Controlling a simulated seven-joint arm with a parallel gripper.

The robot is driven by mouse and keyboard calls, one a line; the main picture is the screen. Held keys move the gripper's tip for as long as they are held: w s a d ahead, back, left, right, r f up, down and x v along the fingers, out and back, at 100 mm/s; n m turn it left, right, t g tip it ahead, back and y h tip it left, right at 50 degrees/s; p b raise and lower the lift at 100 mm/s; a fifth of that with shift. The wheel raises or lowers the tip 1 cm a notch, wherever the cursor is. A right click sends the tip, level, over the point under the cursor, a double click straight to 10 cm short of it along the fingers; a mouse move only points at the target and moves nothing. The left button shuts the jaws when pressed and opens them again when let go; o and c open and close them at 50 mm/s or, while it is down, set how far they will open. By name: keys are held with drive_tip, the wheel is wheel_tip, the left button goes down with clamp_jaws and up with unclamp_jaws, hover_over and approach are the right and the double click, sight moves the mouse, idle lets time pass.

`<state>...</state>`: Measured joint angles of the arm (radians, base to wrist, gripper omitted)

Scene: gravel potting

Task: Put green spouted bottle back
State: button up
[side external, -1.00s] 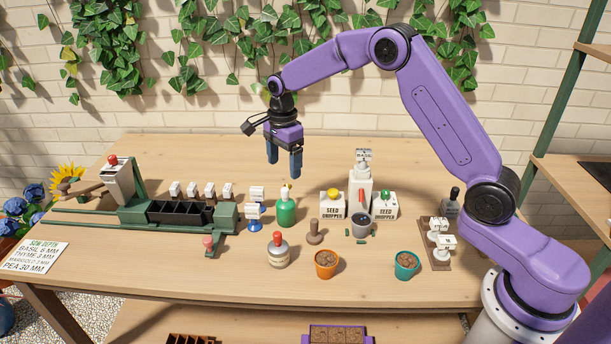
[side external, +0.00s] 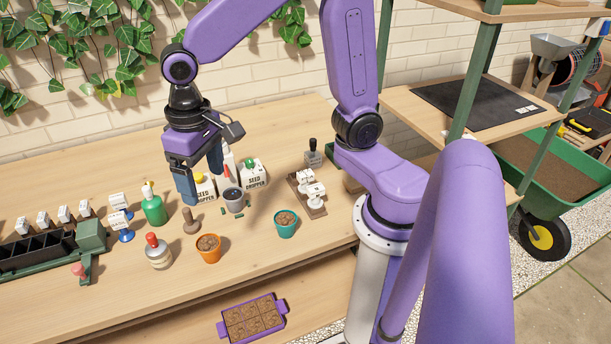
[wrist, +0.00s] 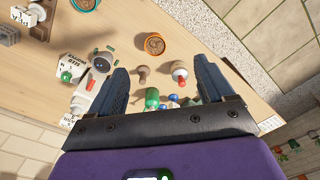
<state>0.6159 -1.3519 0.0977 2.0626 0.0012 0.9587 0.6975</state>
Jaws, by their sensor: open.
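The green spouted bottle (side external: 153,207) stands upright on the table, left of my gripper in the side view. It also shows in the wrist view (wrist: 152,98), low between the fingers and partly hidden by the gripper's edge. My gripper (side external: 203,190) points down with its fingers apart and nothing between them. In the wrist view my gripper (wrist: 160,66) is open above the table.
A black-celled tray rig (side external: 40,250) is at left. Bare table lies behind the bottle.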

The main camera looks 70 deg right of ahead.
drive_tip(key=s+d+n, duration=0.3)
drive_tip(key=s+n, duration=0.3)
drive_tip(key=s, duration=0.2)
drive_tip(key=s+d+f+n, duration=0.1)
drive_tip(key=s+d+n, duration=0.3)
drive_tip(key=s+n, duration=0.2)
drive_tip(key=shift+s, duration=1.35)
